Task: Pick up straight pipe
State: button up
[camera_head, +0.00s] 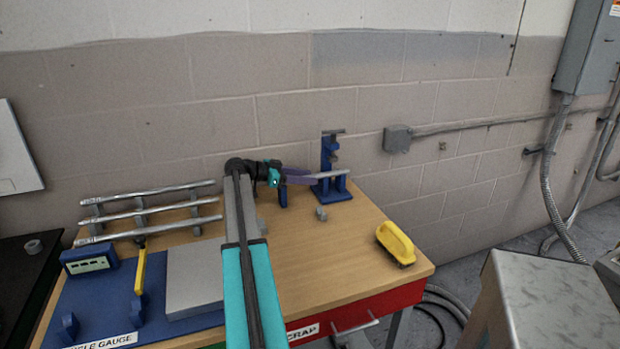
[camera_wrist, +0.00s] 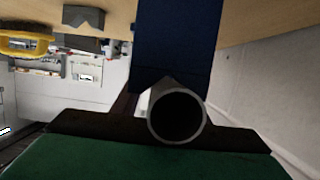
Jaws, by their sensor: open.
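Three straight pipes (camera_head: 150,208) lie on a rack at the left of the bench in the head view. Another grey pipe (camera_head: 334,173) sits in the blue bench tool (camera_head: 331,187) at the back of the bench. In the wrist view the open round end of a pipe (camera_wrist: 154,98) faces the camera, in front of a blue block (camera_wrist: 178,40). My gripper (camera_head: 277,176) is open, beside the left side of the blue tool. The fingertips are hard to make out, and I cannot tell whether they touch the pipe.
A yellow-handled tool (camera_head: 396,242) stands at the bench's right edge, and a small grey block (camera_head: 321,214) lies near the blue tool. A blue gauge box (camera_head: 89,260) and a grey plate (camera_head: 190,283) are at the left. The bench's right middle (camera_head: 345,255) is clear.

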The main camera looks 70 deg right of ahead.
dwell(0.3)
grip_shut()
jog(key=shift+r, duration=0.2)
jog(key=shift+r+b, duration=0.4)
jog(key=shift+r, duration=1.2)
jog(key=s+a+r+b, duration=0.1)
jog(key=s+a+b, duration=0.1)
jog(key=s+a, duration=0.8)
jog(key=shift+s+a+r, duration=0.15)
jog(key=shift+a+r, duration=0.05)
jog(key=shift+a, duration=0.95)
